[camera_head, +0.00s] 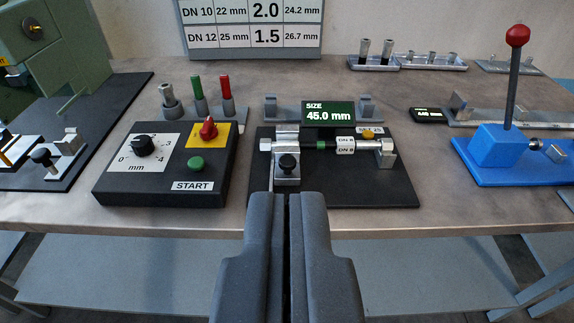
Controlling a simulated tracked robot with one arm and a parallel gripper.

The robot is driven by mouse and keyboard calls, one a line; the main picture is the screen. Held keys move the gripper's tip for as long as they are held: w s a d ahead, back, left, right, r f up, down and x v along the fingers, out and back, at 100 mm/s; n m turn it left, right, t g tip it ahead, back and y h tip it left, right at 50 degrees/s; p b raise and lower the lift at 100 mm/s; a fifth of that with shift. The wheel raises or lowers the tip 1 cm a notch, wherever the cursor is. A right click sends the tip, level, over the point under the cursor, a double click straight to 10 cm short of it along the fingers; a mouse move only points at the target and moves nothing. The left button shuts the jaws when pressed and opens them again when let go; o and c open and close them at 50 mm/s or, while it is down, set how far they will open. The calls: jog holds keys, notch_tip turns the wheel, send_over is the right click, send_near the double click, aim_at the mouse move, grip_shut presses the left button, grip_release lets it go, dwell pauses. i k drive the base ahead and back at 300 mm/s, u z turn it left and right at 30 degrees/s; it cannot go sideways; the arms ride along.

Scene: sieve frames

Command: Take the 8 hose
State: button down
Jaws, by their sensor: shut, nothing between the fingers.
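A short black hose (327,146) with a green band and a white label lies level in a measuring fixture (400,187) on a black plate. The small label text seems to read "DN 8". The hose's left end is at a metal clamp block (287,181) with a black knob, and its right end meets a metal fitting block (386,153). My gripper (287,196) is shut and empty, in front of the fixture's front edge and apart from the hose.
A black control box (135,187) with dial, red knob and START label stands left of the fixture. A display (329,113) reading 45.0 mm is behind the hose. A blue lever press (495,145) stands right. Fittings trays (430,62) lie at the back.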

aim_at(343, 145)
jog(key=z, duration=0.1)
jog(key=k, duration=0.35)
jog(key=u, duration=0.45)
jog(key=i, duration=1.35)
jog(key=z, duration=0.4)
